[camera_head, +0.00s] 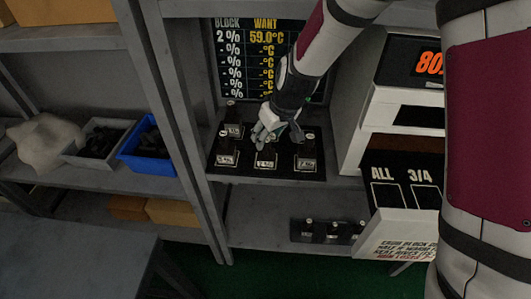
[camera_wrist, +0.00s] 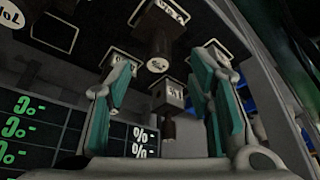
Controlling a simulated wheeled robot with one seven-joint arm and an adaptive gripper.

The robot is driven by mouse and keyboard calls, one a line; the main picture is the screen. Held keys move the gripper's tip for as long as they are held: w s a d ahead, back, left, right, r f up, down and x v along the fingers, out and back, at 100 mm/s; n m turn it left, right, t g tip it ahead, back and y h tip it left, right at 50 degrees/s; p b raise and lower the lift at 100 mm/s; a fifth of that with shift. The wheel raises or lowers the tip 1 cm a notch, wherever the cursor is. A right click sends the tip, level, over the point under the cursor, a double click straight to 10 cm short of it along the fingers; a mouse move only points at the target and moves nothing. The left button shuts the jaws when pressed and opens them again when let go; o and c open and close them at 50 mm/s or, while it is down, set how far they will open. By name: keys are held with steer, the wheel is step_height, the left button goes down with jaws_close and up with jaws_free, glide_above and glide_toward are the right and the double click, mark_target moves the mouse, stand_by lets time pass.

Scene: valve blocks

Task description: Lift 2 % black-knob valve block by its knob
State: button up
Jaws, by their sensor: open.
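Several small valve blocks with dark knobs stand on a black mat (camera_head: 243,174) on the shelf. In the head view one is at the back left (camera_head: 232,131), one at the front left (camera_head: 226,155), one at the front middle (camera_head: 265,160) and one at the right (camera_head: 306,162). Their labels are too small to read surely, so I cannot tell which is the 2 % block. My gripper (camera_head: 270,133) is open and empty over the middle of the mat. In the upside-down wrist view, a block (camera_wrist: 170,92) with a dark knob shows beyond and between my open fingers (camera_wrist: 168,62).
The board (camera_head: 255,50) behind reads 2 %, 59.0 °C. A white device with an orange display (camera_head: 428,63) and a tray marked ALL and 3/4 (camera_head: 400,170) stand at the right. A grey bin (camera_head: 98,140) and a blue bin (camera_head: 150,140) are left. A shelf post (camera_head: 165,100) separates them from the mat.

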mark_target(268, 142)
steer(key=x, duration=0.4)
steer(key=shift+d+f, duration=0.2)
steer(key=shift+f, duration=0.3)
steer(key=shift+w+a+f, duration=0.15)
steer(key=shift+w+f, duration=0.05)
steer(key=shift+f, duration=0.3)
steer(key=shift+c, duration=0.6)
jaws_close()
